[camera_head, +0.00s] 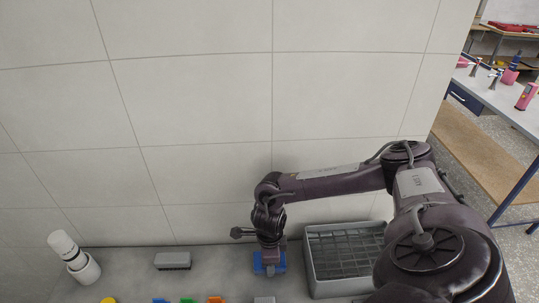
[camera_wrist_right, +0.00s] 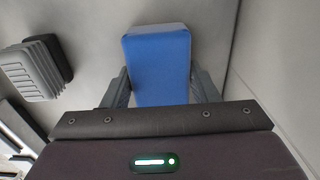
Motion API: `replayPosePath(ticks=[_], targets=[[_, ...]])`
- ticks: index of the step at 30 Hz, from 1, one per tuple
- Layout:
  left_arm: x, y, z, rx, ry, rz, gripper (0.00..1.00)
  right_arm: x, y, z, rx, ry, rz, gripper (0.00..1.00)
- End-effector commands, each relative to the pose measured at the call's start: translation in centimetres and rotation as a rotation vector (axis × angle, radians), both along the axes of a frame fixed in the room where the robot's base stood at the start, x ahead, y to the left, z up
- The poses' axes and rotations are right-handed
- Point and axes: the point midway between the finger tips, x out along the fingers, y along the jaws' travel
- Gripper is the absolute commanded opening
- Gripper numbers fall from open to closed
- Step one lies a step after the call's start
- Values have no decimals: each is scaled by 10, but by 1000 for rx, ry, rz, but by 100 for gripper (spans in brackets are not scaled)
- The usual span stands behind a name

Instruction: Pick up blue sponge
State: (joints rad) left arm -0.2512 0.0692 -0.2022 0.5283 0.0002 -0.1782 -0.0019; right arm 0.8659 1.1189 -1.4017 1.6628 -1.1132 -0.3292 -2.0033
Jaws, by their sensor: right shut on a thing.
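The blue sponge (camera_wrist_right: 158,62) is a blue block held between the two fingers of my right gripper (camera_wrist_right: 160,88) in the right wrist view. A finger touches it on each side. In the head view the sponge (camera_head: 259,265) shows at the tip of my right gripper (camera_head: 270,262), by the counter at the foot of the tiled wall, partly hidden by the gripper. I cannot tell whether it touches the counter. My left gripper is not in view.
A grey crate (camera_head: 313,277) stands right of my right gripper. A grey brush-like block (camera_head: 173,260) and a white bottle in a holder (camera_head: 82,268) are to the left. Small coloured items, including a green one (camera_head: 187,300), lie along the front. A table (camera_head: 510,103) with bottles is far right.

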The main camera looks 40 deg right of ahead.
Motion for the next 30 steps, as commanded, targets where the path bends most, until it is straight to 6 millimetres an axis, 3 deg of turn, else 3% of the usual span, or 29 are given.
replayPosePath(ticks=[8,11,18,24,30], targets=[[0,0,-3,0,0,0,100,2,0,15,1,-3,0,28],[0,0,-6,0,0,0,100,1,-1,31,-1,-4,1,28],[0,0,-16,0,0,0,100,2,0,87,-1,-7,2,28],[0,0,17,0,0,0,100,2,-1,148,-2,-5,0,28],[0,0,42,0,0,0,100,1,0,185,0,-4,0,28]])
